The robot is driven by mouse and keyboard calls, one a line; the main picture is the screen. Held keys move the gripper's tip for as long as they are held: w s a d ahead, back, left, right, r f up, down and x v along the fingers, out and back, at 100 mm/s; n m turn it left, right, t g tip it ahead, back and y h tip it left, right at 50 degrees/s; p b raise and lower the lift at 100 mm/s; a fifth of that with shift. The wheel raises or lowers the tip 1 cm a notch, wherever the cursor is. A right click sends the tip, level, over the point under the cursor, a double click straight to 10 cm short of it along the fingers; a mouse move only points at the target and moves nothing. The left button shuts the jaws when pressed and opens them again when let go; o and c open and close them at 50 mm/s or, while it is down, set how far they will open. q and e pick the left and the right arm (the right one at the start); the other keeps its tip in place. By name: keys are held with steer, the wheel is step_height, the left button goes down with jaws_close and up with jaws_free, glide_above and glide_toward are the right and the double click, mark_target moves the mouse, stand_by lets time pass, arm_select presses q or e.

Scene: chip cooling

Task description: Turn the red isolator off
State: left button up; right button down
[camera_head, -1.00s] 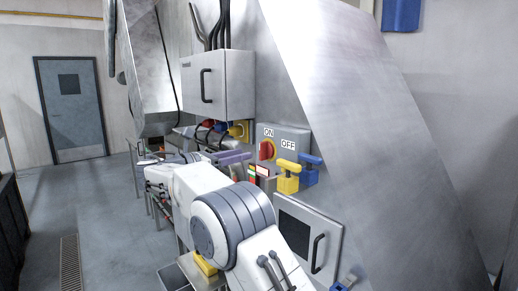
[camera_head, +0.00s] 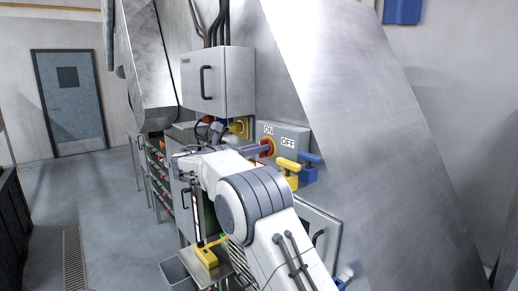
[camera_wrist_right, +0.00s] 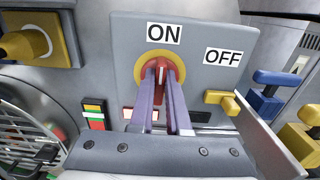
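The red isolator (camera_head: 268,147) is a red knob on a yellow round plate, on a grey box with an ON label above it and an OFF label to its right. In the right wrist view, the knob's red handle (camera_wrist_right: 161,72) stands about upright, below ON. My right gripper (camera_head: 259,149) is at the knob. Its two purple fingers (camera_wrist_right: 160,76) lie on either side of the handle; whether they press on it cannot be told. They hide part of the knob. My left gripper is not in view.
Yellow (camera_head: 288,170) and blue (camera_head: 308,168) valve handles sit close to the right of the isolator. A grey cabinet (camera_head: 218,80) with a black handle hangs above left. A sloping metal panel (camera_head: 370,150) rises to the right. Open floor (camera_head: 100,210) lies left.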

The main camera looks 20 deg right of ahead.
stand_by(0.3)
steer(key=m+b, duration=0.3)
steer(key=m, duration=0.3)
steer(key=m+b, duration=0.4)
steer(key=m, duration=0.2)
steer(key=m+b, duration=0.4)
steer(key=m, duration=0.1)
steer(key=shift+s+f+m, duration=0.3)
steer(key=shift+f+m, duration=0.05)
steer(key=shift+m, duration=0.05)
stand_by(0.4)
steer(key=c, duration=0.9)
jaws_free()
steer(key=b+v, duration=0.1)
steer(key=v, duration=0.9)
steer(key=shift+s+a+r, duration=0.1)
steer(key=shift+a, duration=0.1)
